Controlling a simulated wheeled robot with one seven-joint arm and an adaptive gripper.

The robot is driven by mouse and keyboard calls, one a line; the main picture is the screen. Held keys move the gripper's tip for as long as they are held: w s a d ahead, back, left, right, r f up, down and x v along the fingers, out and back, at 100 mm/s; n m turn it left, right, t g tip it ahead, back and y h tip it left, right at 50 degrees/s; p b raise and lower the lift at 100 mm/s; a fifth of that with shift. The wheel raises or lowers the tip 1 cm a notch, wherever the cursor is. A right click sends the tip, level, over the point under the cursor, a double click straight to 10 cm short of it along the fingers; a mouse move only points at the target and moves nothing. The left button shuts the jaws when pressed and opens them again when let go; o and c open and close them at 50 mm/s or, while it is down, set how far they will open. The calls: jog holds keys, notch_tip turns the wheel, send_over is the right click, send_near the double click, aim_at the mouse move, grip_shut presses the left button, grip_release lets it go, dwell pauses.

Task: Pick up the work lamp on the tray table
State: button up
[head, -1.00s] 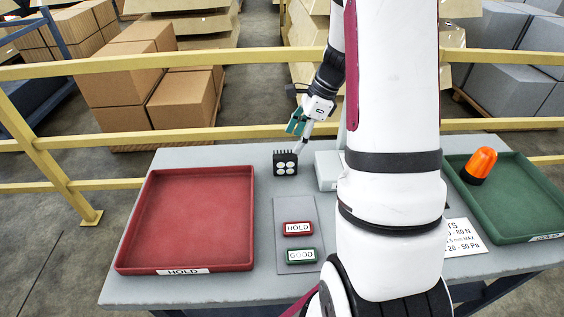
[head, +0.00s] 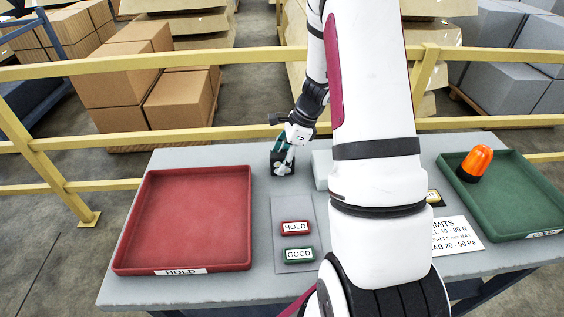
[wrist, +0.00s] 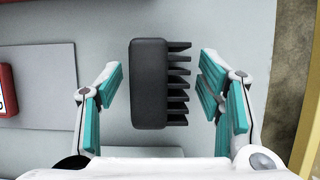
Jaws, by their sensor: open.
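The work lamp (head: 276,166) is a small black block with a finned back, standing at the far side of the grey table (head: 200,290). In the wrist view the lamp (wrist: 149,84) is seen from above, its fins pointing right. My gripper (wrist: 165,92) is open, with one teal finger on each side of the lamp and a gap on both sides. In the head view my gripper (head: 284,158) is right at the lamp and hides part of it. Whether the fingertips are down at the lamp's height is hard to tell.
A red tray (head: 190,220) labelled HOLD is at left; a green tray (head: 520,205) with an orange beacon (head: 475,163) is at right. HOLD (head: 296,227) and GOOD (head: 300,254) buttons sit in front. A yellow rail (head: 110,183) runs behind the table.

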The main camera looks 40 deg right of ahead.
grip_shut()
